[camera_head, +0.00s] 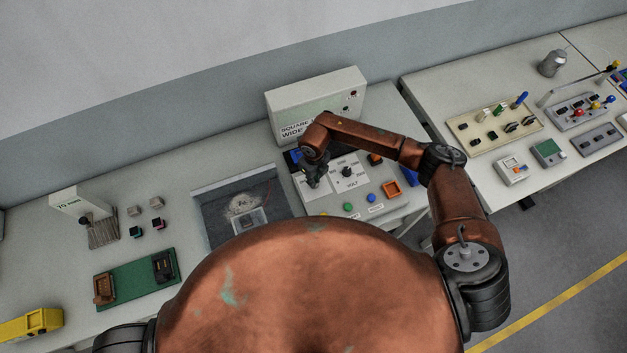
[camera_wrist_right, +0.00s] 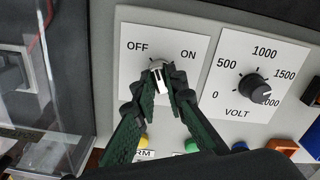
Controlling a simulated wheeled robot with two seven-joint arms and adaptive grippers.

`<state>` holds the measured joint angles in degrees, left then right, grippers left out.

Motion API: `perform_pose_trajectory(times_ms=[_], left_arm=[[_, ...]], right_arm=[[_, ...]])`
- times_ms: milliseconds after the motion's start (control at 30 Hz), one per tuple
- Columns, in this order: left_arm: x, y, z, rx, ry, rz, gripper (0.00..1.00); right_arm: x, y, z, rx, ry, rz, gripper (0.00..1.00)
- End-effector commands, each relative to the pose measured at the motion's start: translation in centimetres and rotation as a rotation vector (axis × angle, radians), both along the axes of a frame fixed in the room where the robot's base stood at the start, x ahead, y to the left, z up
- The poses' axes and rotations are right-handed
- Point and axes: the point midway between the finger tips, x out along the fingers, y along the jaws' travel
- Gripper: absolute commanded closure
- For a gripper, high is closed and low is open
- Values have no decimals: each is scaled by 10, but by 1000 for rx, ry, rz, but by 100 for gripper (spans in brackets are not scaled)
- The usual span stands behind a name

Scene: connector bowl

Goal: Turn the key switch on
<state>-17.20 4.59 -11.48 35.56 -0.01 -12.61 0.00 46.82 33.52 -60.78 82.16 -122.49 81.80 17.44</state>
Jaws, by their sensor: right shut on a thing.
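The key switch (camera_wrist_right: 157,64) has a silver round body on a white plate with the printed labels OFF at its left and ON at its right. A pale key stands out from it between my fingers. My right gripper (camera_wrist_right: 166,80) is shut on this key, with dark green fingers on both sides. The key's exact angle is hard to tell. In the head view my right gripper (camera_head: 315,181) reaches down to the white plate on the control panel and hides the switch. My left gripper is not in view.
To the right of the switch is a black VOLT knob (camera_wrist_right: 254,88) on its own plate. A green button (camera_head: 348,207) and a blue button (camera_head: 371,198) sit in front. A grey box (camera_head: 318,98) stands behind the panel, and a dark recessed tray (camera_head: 215,205) lies left.

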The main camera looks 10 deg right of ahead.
Motion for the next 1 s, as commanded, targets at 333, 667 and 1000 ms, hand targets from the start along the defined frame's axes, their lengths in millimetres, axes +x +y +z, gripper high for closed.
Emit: perform_pose_trajectory(times_ms=[333, 667, 1000], left_arm=[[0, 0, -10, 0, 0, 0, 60], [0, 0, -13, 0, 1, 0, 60], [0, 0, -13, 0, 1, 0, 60]], right_arm=[[0, 0, -1, 1, 0, -331, 100], [0, 0, 0, 1, 0, -644, 100], [0, 0, 0, 0, 1, -947, 100]])
